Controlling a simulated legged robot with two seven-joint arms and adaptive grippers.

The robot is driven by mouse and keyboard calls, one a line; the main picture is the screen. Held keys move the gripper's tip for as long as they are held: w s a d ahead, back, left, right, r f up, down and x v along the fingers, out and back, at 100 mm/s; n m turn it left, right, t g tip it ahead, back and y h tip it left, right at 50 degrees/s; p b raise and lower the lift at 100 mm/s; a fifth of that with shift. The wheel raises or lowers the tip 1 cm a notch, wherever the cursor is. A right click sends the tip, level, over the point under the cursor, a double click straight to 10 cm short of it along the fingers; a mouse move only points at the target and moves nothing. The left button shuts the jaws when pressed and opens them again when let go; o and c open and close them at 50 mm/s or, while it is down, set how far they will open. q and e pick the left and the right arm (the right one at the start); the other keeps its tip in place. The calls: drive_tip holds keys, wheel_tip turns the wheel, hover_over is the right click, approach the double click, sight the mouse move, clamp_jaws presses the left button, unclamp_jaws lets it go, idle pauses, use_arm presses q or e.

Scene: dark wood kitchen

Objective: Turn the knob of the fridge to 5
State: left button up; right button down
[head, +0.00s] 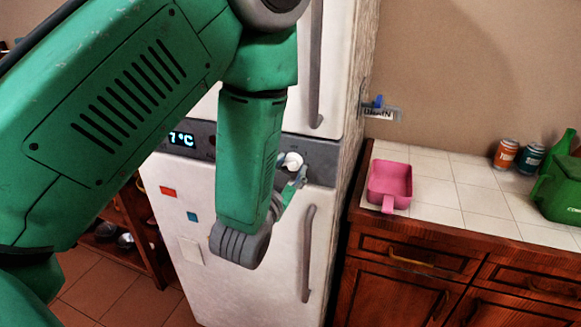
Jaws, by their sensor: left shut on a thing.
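The white fridge (190,235) stands in the middle of the view, with a grey control strip between its upper and lower doors. A lit display (182,139) on the strip shows a 7 and °C; any digits to its left are not visible. The round white knob (292,161) sits on the strip to the right of my green left arm. My left gripper (297,176) is at the knob, shut on it, with its fingers partly hidden by the wrist. The knob's markings are too small to read. My right gripper is not in view.
Vertical handles show on the upper door (316,65) and lower door (308,255). Floor shows at lower left.

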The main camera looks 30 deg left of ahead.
sight(295, 120)
use_arm(q)
drive_tip(key=shift+f+m, duration=0.25)
drive_tip(key=shift+m, duration=0.15)
drive_tip(key=o, duration=1.1)
drive_tip(key=shift+o, duration=0.2)
drive_tip(key=shift+r, duration=0.1)
drive_tip(key=shift+w+r, duration=0.1)
drive_tip(key=shift+r, duration=0.45)
wheel_tip(295, 120, up, 9)
drive_tip(key=shift+d+f, duration=0.1)
drive_tip(key=shift+f, duration=0.05)
